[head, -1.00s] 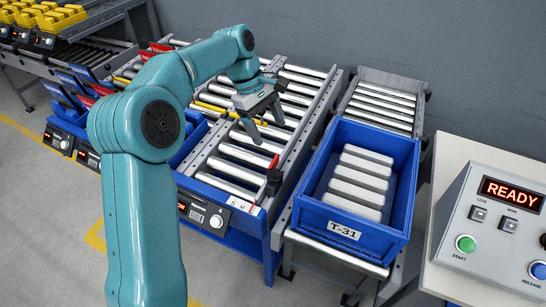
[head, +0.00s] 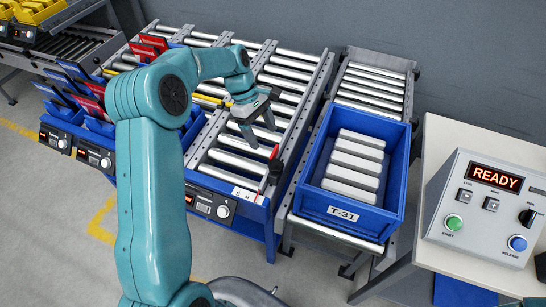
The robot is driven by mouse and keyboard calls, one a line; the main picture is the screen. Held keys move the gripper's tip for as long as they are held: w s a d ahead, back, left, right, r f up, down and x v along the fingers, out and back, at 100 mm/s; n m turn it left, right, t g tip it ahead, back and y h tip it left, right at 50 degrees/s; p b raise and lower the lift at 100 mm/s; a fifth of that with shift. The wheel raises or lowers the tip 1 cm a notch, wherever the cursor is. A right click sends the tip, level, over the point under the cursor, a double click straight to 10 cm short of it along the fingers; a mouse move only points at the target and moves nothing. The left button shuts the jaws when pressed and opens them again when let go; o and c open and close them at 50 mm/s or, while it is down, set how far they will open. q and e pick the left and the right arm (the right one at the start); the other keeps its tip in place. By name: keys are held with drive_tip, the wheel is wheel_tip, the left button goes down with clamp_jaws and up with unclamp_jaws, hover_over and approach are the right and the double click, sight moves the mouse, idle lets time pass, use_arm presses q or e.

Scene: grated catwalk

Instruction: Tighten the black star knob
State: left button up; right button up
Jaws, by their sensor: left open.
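The black star knob (head: 275,171) is small and dark, at the near right corner of the roller conveyor (head: 232,172), beside a red bar (head: 268,163). A scale label with letters (head: 246,194) lies just in front of it. My left gripper (head: 263,138) hangs over the rollers, fingers pointing down and apart, with nothing between them. It is a little behind and left of the knob in the picture, not touching it. The knob's lobes are too small to make out. My right gripper is not in view.
A blue crate labelled T-31 (head: 345,214) with several pale bars stands just right of the knob. A control box reading READY (head: 484,205) is at the right.

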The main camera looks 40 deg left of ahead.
sight(275, 164)
use_arm(q)
drive_tip(key=p+x, duration=0.2)
drive_tip(key=x, duration=0.9)
drive_tip(key=shift+a, duration=0.1)
drive_tip(key=c, duration=1)
